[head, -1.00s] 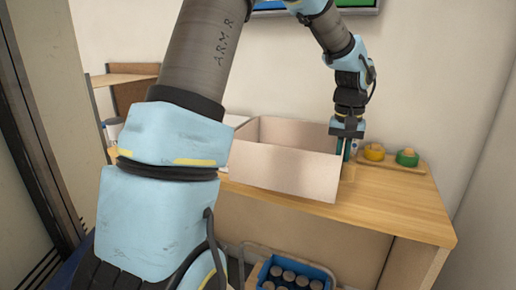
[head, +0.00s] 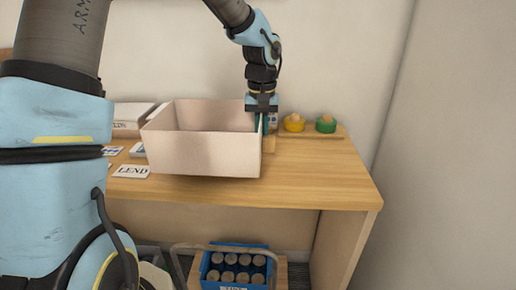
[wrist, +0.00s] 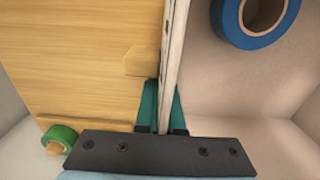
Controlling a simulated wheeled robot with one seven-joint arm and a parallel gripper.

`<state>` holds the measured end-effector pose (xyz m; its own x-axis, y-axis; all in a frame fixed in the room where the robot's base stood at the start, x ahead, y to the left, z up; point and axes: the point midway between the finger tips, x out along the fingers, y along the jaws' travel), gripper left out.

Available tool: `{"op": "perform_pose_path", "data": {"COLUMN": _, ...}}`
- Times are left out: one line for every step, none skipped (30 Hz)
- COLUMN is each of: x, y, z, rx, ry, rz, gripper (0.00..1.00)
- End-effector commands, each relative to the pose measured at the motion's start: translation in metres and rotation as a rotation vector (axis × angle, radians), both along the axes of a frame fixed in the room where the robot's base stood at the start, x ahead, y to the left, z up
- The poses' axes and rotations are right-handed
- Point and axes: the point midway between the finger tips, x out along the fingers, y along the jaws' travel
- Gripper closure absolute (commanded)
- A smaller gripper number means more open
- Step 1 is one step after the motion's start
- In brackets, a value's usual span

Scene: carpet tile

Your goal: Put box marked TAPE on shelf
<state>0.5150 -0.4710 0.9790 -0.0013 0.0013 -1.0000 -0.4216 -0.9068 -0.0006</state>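An open pale cardboard box (head: 205,152) is at the desk's left half in the head view. No TAPE marking shows on the sides I see. My gripper (head: 262,124) points down at the box's right wall. In the wrist view the teal fingers (wrist: 163,108) are closed on both sides of that wall (wrist: 173,60). A blue tape roll (wrist: 262,18) lies inside the box. I cannot tell for sure whether the box's base touches the desk. No clearly identifiable shelf shows.
The wooden desk (head: 310,180) is clear at front right. A yellow roll (head: 294,123) and green roll (head: 326,124) sit on a small board behind. A card reading LEND (head: 131,171) and a white box (head: 133,114) are left. A blue bottle crate (head: 212,275) stands below.

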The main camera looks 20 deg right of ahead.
Motion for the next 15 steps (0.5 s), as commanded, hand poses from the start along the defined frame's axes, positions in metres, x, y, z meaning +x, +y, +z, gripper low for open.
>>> {"op": "perform_pose_path", "data": {"x": 0.0, "y": 0.0, "z": -0.003, "rx": 0.002, "ry": 0.001, "rz": -0.001, "gripper": 1.0}}
{"op": "perform_pose_path", "data": {"x": 0.0, "y": 0.0, "z": -0.005, "rx": 0.002, "ry": 0.001, "rz": -0.002, "gripper": 1.0}}
{"op": "perform_pose_path", "data": {"x": 0.0, "y": 0.0, "z": -0.009, "rx": 0.002, "ry": 0.001, "rz": -0.002, "gripper": 1.0}}
{"op": "perform_pose_path", "data": {"x": -0.001, "y": 0.0, "z": -0.012, "rx": 0.002, "ry": 0.001, "rz": -0.002, "gripper": 1.0}}
{"op": "perform_pose_path", "data": {"x": -0.001, "y": 0.001, "z": -0.015, "rx": 0.001, "ry": 0.003, "rz": -0.002, "gripper": 1.0}}
{"op": "perform_pose_path", "data": {"x": -0.001, "y": 0.0, "z": -0.021, "rx": 0.003, "ry": 0.003, "rz": -0.001, "gripper": 1.0}}
{"op": "perform_pose_path", "data": {"x": -0.001, "y": 0.0, "z": -0.026, "rx": 0.003, "ry": 0.003, "rz": -0.002, "gripper": 1.0}}
{"op": "perform_pose_path", "data": {"x": -0.001, "y": 0.0, "z": -0.03, "rx": 0.003, "ry": 0.003, "rz": -0.002, "gripper": 1.0}}
{"op": "perform_pose_path", "data": {"x": -0.001, "y": 0.0, "z": -0.035, "rx": 0.002, "ry": 0.002, "rz": -0.002, "gripper": 1.0}}
{"op": "perform_pose_path", "data": {"x": -0.001, "y": 0.0, "z": -0.038, "rx": 0.002, "ry": 0.001, "rz": -0.002, "gripper": 1.0}}
{"op": "perform_pose_path", "data": {"x": -0.001, "y": 0.0, "z": -0.039, "rx": 0.002, "ry": 0.001, "rz": -0.002, "gripper": 1.0}}
{"op": "perform_pose_path", "data": {"x": -0.001, "y": 0.0, "z": -0.04, "rx": 0.001, "ry": 0.0, "rz": -0.002, "gripper": 1.0}}
{"op": "perform_pose_path", "data": {"x": 0.0, "y": 0.0, "z": -0.04, "rx": 0.001, "ry": 0.0, "rz": -0.002, "gripper": 1.0}}
{"op": "perform_pose_path", "data": {"x": 0.0, "y": 0.0, "z": -0.04, "rx": 0.001, "ry": 0.0, "rz": -0.002, "gripper": 1.0}}
{"op": "perform_pose_path", "data": {"x": 0.0, "y": 0.0, "z": -0.039, "rx": 0.001, "ry": 0.0, "rz": -0.001, "gripper": 1.0}}
